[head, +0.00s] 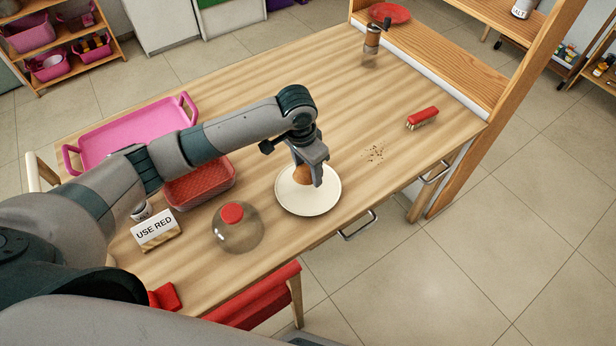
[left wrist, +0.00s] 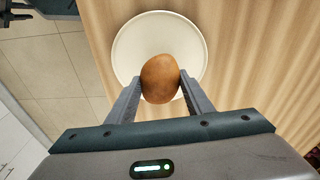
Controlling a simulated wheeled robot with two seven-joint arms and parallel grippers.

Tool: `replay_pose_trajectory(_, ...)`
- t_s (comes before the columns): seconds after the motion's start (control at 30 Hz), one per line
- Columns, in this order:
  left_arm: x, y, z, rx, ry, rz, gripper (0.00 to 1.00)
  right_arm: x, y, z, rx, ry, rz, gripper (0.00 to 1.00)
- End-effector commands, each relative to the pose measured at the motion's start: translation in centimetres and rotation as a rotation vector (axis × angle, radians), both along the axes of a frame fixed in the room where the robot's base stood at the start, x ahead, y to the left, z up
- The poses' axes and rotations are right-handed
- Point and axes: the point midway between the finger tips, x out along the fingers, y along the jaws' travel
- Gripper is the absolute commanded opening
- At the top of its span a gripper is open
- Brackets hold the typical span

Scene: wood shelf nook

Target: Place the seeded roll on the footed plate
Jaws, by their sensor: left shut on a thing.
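The seeded roll (left wrist: 160,77) is a brown, rounded bun held between the two fingers of my left gripper (left wrist: 160,92). In the head view the roll (head: 301,174) shows partly behind the fingers of the left gripper (head: 308,174). The footed plate (head: 308,201) is a round, cream-white plate on the table, directly below the gripper. It also shows in the left wrist view (left wrist: 130,48), behind the roll. I cannot tell whether the roll touches the plate. My right gripper is not in view.
A clear dome with a red knob (head: 238,235) stands left of the plate, near a red basket (head: 203,185) and a "USE RED" sign (head: 155,232). A pink tray (head: 135,135) lies farther back. Crumbs (head: 375,153) and a red brush (head: 422,118) lie to the right.

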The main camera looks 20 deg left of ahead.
Motion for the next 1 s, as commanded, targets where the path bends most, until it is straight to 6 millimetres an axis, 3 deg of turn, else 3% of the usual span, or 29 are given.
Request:
replay_pose_trajectory(0.17,0.0,0.0,-0.5,0.001,0.002,0.001,0.24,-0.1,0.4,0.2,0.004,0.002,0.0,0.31)
replay_pose_trajectory(0.5,0.0,0.0,-3.9,0.0,0.001,0.001,0.24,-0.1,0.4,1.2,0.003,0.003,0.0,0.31)
replay_pose_trajectory(0.9,0.0,0.0,-4.2,0.0,0.0,0.0,0.24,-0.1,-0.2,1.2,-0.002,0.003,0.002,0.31)
replay_pose_trajectory(0.93,0.0,0.0,-4.3,0.0,0.0,0.0,0.49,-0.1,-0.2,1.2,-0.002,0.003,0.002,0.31)
replay_pose_trajectory(1.0,0.0,0.0,-4.2,0.0,-0.001,0.0,0.66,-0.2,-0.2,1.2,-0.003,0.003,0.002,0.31)
